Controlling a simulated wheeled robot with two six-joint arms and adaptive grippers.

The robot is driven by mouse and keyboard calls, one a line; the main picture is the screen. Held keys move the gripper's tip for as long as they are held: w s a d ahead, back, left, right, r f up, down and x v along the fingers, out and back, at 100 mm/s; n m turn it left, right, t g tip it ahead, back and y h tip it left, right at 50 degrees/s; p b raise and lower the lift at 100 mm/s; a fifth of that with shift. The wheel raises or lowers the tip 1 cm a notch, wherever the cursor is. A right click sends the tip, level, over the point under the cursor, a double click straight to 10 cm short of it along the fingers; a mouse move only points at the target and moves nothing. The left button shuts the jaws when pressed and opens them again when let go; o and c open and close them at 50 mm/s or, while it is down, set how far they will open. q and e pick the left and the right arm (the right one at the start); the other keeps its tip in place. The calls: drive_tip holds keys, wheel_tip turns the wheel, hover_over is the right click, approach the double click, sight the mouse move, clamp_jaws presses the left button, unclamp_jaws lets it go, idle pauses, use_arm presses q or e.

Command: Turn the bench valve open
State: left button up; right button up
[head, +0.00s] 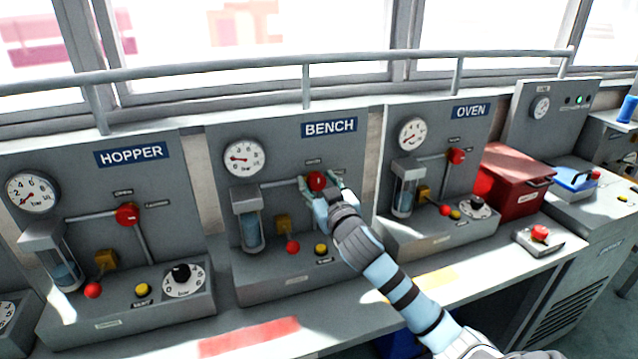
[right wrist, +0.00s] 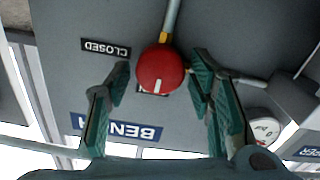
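The bench valve's round red knob (head: 317,181) is on the upright grey panel under the BENCH sign (head: 329,128). My right gripper (head: 322,186) is at the knob with its fingers open, one on each side. In the right wrist view the red knob (right wrist: 160,70) lies between the green-padded fingertips (right wrist: 161,76), with a visible gap on the left and a smaller one on the right. The knob's white mark points down in that view, towards the BENCH sign. A CLOSED label (right wrist: 105,48) is left of it; another label is mostly hidden behind the knob. My left gripper is not in view.
A HOPPER panel (head: 80,190) stands left and an OVEN panel (head: 440,130) right, each with a similar red knob. Below the bench knob are a sight glass (head: 249,225), a red button (head: 293,247) and a yellow button (head: 321,249). A red box (head: 515,185) stands farther right.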

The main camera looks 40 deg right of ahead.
drive_tip(key=shift+s, duration=0.1)
drive_tip(key=v, duration=1.2)
